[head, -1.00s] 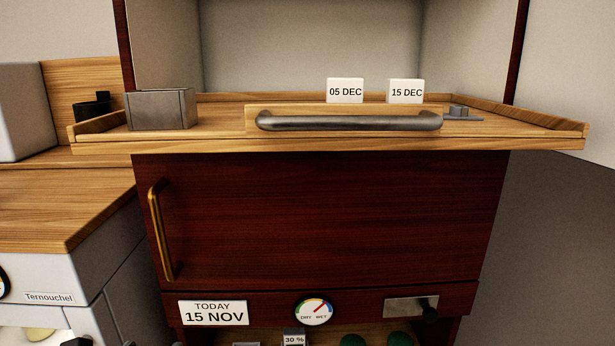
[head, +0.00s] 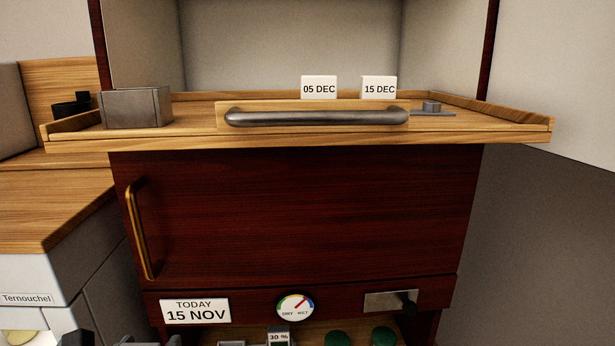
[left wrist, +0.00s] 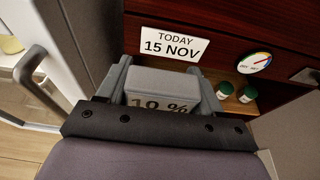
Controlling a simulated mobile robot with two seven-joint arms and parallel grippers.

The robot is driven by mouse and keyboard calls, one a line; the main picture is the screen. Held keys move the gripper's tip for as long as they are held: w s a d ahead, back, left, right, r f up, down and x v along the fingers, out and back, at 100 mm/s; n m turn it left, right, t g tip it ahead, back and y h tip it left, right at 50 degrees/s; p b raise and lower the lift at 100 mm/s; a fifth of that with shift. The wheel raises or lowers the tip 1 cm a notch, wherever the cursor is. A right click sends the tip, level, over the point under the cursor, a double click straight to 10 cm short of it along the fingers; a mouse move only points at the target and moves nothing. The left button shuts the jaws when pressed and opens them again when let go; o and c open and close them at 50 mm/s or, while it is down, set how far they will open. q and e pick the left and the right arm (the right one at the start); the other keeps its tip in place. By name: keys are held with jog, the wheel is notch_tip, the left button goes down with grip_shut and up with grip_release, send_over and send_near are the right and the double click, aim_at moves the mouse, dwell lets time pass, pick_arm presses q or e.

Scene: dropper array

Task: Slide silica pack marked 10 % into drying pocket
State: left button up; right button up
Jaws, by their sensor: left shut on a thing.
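My left gripper (left wrist: 160,80) is shut on the silica pack (left wrist: 162,103), a grey block whose front reads 10 %; one finger is on each side of it. In the head view only the tops of this gripper (head: 130,340) show at the bottom left edge. A grey pack marked 30 % (head: 278,337) stands in the low compartment under the dark red cabinet. I cannot tell for certain which thing is the drying pocket; an open grey metal box (head: 137,107) sits at the left of the wooden shelf. My right gripper is not in view.
Above the compartment are a TODAY 15 NOV sign (head: 194,311), a DRY/WET dial (head: 295,307) and a metal plate with a black knob (head: 391,302). Green-capped jars (left wrist: 236,94) stand inside. The cabinet door has a brass handle (head: 142,230). Date cards (head: 319,88) stand on the shelf.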

pick_arm(q)
jog(key=shift+s+d+m+h+p, duration=0.35)
jog(key=shift+s+d+m+h, duration=0.25)
jog(key=shift+s+d, duration=0.4)
notch_tip(320, 180, up, 24)
jog(key=p, duration=2.6)
jog(key=shift+w+p, duration=0.15)
jog(key=shift+p, duration=0.25)
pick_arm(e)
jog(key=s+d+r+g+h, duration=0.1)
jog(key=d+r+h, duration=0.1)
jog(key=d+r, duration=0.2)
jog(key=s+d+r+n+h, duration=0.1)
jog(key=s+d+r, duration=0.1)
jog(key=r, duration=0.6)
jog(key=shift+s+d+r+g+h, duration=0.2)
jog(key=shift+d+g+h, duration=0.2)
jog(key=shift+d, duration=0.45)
pick_arm(q)
jog(key=shift+a, duration=0.1)
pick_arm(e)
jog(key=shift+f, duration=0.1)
